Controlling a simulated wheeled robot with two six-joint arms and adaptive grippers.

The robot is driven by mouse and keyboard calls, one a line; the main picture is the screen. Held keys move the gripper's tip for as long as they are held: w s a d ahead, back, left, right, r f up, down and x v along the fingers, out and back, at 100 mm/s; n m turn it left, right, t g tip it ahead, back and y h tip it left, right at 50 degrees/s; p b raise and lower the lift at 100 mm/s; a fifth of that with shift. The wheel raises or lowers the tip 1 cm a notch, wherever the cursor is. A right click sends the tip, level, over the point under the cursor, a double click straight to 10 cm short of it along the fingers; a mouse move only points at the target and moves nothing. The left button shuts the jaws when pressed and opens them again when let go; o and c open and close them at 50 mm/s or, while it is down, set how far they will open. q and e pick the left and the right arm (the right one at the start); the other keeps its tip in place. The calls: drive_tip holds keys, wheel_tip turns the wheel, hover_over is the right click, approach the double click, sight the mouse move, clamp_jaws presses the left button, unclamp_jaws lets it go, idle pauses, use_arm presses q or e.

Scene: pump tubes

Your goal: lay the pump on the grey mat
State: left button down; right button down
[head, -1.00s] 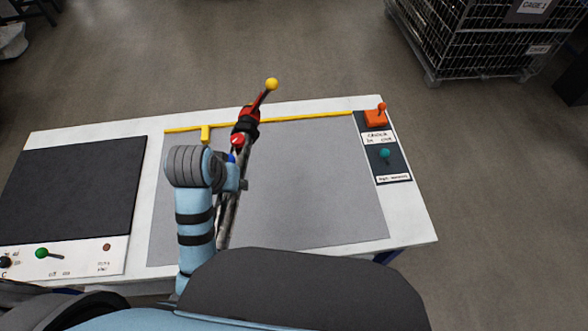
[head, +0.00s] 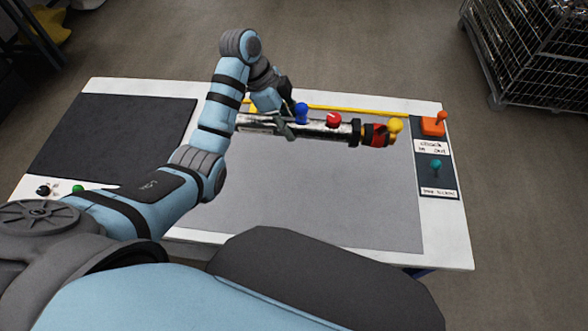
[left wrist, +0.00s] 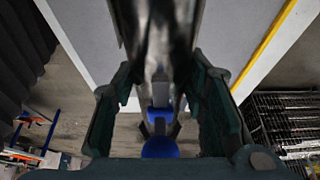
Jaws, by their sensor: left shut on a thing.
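The pump (head: 335,128) is a long, worn metal tube with a black and red right end. It has a yellow ball at the tip and a blue and a red knob on its upper side. My left gripper (head: 284,118) is shut on the tube near the blue knob, left of the middle. The pump lies crosswise in the picture over the far part of the grey mat (head: 310,200); whether it touches the mat I cannot tell. In the left wrist view, the blurred tube (left wrist: 158,40) runs between the fingers (left wrist: 160,95). My right gripper is not in view.
A yellow strip (head: 345,109) runs along the mat's far edge. A panel with an orange lever (head: 434,124) and a teal knob (head: 436,166) stands at the right. A black mat (head: 110,140) lies at the left. The grey mat's near part is clear.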

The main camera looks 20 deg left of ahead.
use_arm(q)
wheel_tip(320, 180, down, 17)
drive_tip(key=b, duration=0.3)
drive_tip(key=shift+r, duration=0.2)
drive_tip(key=c, duration=1)
unclamp_jaws()
drive_tip(key=shift+o, duration=0.2)
drive_tip(key=shift+s, duration=0.1)
drive_tip(key=p+v, duration=0.2)
drive_tip(key=v, duration=1)
drive_tip(key=shift+p, duration=0.4)
